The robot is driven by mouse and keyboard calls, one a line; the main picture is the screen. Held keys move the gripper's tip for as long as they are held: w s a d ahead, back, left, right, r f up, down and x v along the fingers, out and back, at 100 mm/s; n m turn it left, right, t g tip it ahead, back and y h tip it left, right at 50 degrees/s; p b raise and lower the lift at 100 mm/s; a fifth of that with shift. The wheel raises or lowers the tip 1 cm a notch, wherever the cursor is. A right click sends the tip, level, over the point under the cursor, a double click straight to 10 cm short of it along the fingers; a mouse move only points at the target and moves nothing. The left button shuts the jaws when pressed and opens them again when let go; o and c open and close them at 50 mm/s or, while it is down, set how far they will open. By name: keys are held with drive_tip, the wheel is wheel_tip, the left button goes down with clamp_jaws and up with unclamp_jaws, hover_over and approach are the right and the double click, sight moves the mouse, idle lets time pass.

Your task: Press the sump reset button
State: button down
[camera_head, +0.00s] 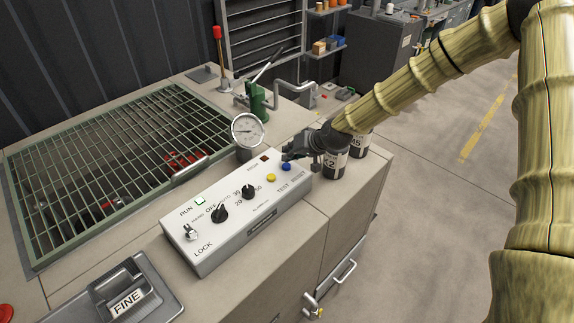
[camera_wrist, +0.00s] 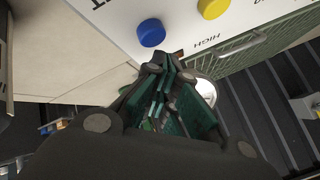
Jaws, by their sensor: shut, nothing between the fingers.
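The blue button (camera_head: 286,167) sits at the right end of the white control box, by the RESET lettering. The yellow button (camera_head: 271,177) is beside it, by TEST. In the wrist view the blue button (camera_wrist: 151,33) shows whole above my fingertips, with the yellow button (camera_wrist: 212,8) to its right. My gripper (camera_head: 290,157) is shut and empty, just behind the blue button at the box's far right corner. Its fingers also show in the wrist view (camera_wrist: 165,68). I cannot tell how large the gap between fingertips and button is.
The control box (camera_head: 205,247) also carries black knobs, a key switch and a RUN light. A pressure gauge (camera_head: 248,130) stands behind it. Labelled dark canisters (camera_head: 335,165) stand beside my gripper. A green grating (camera_head: 100,160) lies left; open floor (camera_head: 440,200) is right.

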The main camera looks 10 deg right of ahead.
sight(289, 163)
drive_tip(key=shift+r+p, duration=1.3)
drive_tip(key=shift+r, duration=1.2)
